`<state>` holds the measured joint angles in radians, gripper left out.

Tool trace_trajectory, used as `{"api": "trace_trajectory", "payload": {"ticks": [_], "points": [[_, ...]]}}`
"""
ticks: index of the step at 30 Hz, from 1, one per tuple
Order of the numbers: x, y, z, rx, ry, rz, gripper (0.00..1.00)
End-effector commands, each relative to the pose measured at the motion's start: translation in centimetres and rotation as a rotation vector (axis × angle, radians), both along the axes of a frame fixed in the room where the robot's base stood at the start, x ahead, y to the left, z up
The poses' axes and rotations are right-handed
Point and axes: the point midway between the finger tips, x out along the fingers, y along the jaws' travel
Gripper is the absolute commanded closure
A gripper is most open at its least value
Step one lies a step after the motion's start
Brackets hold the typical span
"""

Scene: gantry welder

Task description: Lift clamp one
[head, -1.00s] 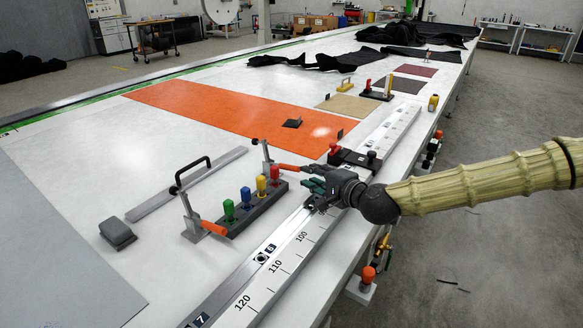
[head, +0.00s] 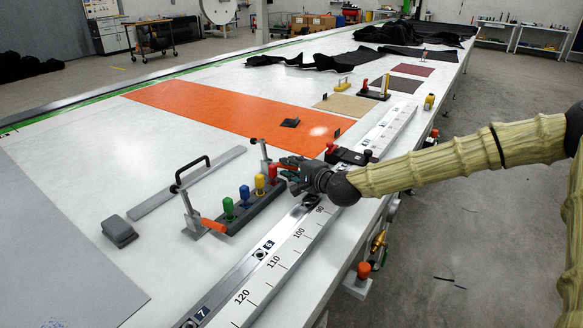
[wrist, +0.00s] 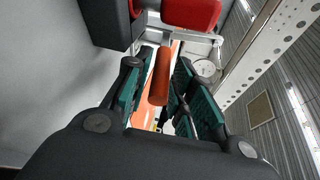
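Two toggle clamps with orange handles stand by the rail; I cannot read a number on either. The near clamp (head: 190,211) has its handle lying out to the right. The far clamp (head: 264,155) stands behind the row of coloured knobs. In the head view its handle is mostly hidden by my gripper (head: 287,168). In the wrist view an orange handle (wrist: 160,76) lies between the teal finger pads of my gripper (wrist: 160,92). The fingers are open around it, with gaps visible on both sides.
A dark block with green, blue, yellow and red knobs (head: 244,196) sits just left of my gripper. A ruled rail (head: 275,262) runs along the table's right edge. A black block with red and black knobs (head: 345,156) is close behind my gripper. A black-handled bar (head: 190,182) lies left.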

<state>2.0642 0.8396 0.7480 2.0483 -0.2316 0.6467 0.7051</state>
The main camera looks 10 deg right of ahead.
Motion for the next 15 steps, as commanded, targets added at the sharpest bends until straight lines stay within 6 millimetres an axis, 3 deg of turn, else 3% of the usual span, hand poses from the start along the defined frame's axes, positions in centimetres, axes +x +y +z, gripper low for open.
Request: {"api": "trace_trajectory", "payload": {"ticks": [2, 6, 15], "points": [[-0.01, -0.01, -0.02, 0.000, 0.000, 0.000, 0.77], [-0.02, -0.02, -0.02, 0.000, 0.000, 0.000, 1.00], [-0.02, 0.07, 0.38, -0.009, 0.008, 0.001, 1.00]]}}
